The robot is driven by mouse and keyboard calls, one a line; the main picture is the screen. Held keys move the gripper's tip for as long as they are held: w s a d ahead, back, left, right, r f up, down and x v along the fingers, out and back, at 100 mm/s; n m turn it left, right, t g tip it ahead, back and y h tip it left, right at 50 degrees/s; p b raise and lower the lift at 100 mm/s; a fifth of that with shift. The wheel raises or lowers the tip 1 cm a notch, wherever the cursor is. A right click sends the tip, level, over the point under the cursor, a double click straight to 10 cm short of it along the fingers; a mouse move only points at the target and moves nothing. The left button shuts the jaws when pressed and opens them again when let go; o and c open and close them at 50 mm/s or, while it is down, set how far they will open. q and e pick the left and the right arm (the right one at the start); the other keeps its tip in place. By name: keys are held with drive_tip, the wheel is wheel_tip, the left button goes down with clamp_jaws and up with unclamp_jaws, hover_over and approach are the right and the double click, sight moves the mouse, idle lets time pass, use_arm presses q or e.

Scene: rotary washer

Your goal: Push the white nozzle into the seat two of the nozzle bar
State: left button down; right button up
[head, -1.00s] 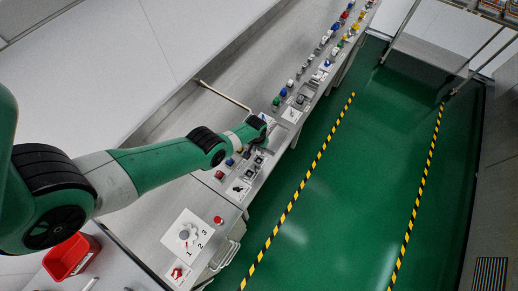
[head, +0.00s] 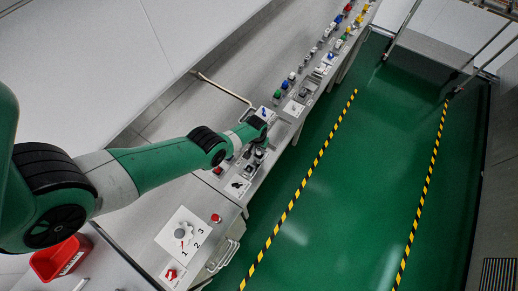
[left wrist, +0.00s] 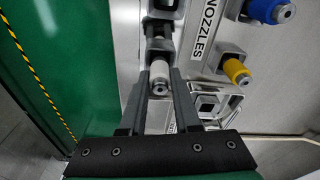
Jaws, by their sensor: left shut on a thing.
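The white nozzle (left wrist: 160,71) is between the two fingers of my left gripper (left wrist: 162,88) in the left wrist view, with its round grey end facing the camera. The gripper is shut on it. The metal nozzle bar (left wrist: 158,30) with dark square seats lies just beyond the nozzle. I cannot tell whether the nozzle touches a seat, or which one, because its far end is hidden. In the head view my left arm reaches over the bench and its gripper (head: 259,148) is small and low over the bench fixtures. My right gripper is not in view.
A yellow nozzle (left wrist: 235,72) and a blue nozzle (left wrist: 264,10) sit beside the NOZZLES label (left wrist: 203,36). The bench (head: 225,90) carries a numbered dial (head: 182,232) and a red button (head: 216,218). A red bin (head: 58,260) stands at lower left. The green floor is clear.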

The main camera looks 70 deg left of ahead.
use_arm(q)
drive_tip(key=shift+f+b, duration=0.5)
drive_tip(key=shift+f, duration=0.05)
drive_tip(key=c, duration=0.5)
unclamp_jaws()
drive_tip(key=shift+c, duration=0.2)
drive_tip(key=shift+r, duration=0.1)
wheel_tip(320, 180, up, 11)
drive_tip(key=s+d+p, duration=0.1)
drive_tip(key=p, duration=1.1)
drive_tip(key=shift+r, duration=0.2)
